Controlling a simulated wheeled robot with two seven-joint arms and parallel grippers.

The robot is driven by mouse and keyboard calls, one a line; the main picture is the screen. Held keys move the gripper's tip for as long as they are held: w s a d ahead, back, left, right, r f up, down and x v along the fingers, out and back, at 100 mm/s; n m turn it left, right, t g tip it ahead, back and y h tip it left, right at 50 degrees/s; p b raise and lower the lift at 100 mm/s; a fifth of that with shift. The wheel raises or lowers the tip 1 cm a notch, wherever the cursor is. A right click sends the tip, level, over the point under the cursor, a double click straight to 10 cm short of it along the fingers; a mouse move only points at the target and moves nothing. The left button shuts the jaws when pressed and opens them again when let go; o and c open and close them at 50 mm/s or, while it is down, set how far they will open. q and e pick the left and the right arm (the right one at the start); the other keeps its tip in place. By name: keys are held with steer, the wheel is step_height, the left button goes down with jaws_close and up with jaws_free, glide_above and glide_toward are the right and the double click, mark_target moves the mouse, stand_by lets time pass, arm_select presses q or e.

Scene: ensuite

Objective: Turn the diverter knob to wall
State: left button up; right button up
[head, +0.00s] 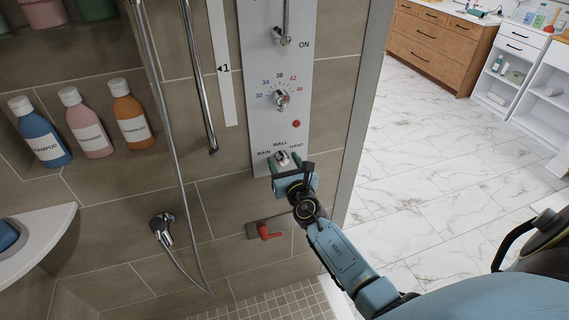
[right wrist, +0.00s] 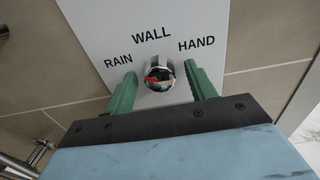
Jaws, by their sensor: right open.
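The diverter knob (head: 282,158) is a small chrome knob low on the grey shower panel (head: 262,125), under the labels RAIN, WALL and HAND. In the right wrist view the knob (right wrist: 158,76) sits just below the word WALL and shows a dark ring and some red. In the right wrist view the gripper (right wrist: 160,82) shows gaps between the fingers and the knob. My left gripper is out of view.
Above the knob are a red button (head: 296,124), a temperature dial (head: 280,98) and an ON lever (head: 285,40). A hand-shower hose (head: 172,130) hangs left. Bottles stand in a niche at left; open floor lies right.

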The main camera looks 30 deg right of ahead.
steer(key=c, duration=1)
steer(key=shift+m, duration=0.4)
steer(key=m+b, duration=0.2)
steer(key=m, duration=0.3)
steer(key=shift+m, duration=0.3)
steer(key=m+b, duration=0.1)
steer(key=m, duration=0.4)
steer(key=shift+m, duration=0.3)
steer(key=o, duration=1)
